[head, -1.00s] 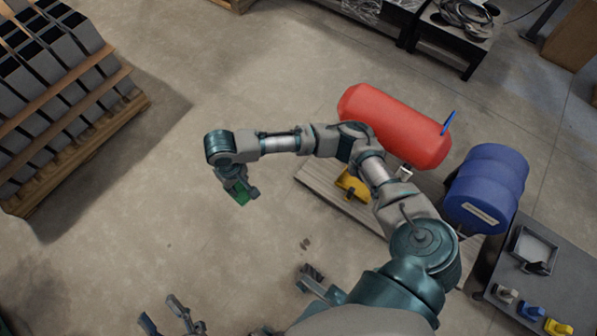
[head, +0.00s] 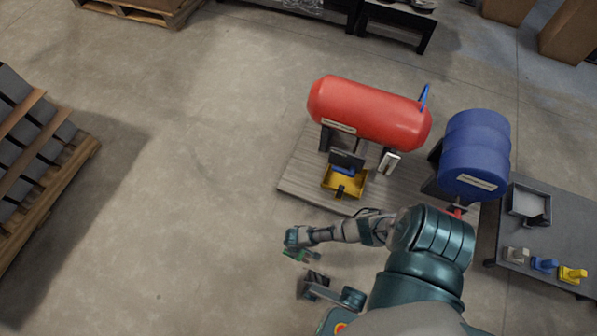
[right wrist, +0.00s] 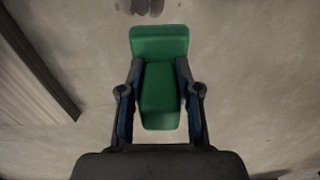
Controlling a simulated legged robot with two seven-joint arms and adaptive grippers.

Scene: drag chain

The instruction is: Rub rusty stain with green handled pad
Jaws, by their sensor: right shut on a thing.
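My right gripper (right wrist: 160,95) is shut on the green handled pad (right wrist: 163,50), with a finger on each side of it in the right wrist view. In the head view the pad (head: 293,254) is a small green sliver at the end of my right arm, over the bare floor. Dark brown blotches (right wrist: 142,5), which look like the rusty stain, lie on the floor at the top edge of the right wrist view, apart from the pad in the picture. I cannot make out the stain in the head view.
A red tank (head: 370,112) stands on a wooden platform (head: 300,185) with a yellow tray (head: 344,181) below it. A blue drum (head: 478,150) and a grey table (head: 555,218) are at the right. A loaded pallet (head: 50,215) is at the left. Open floor lies between.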

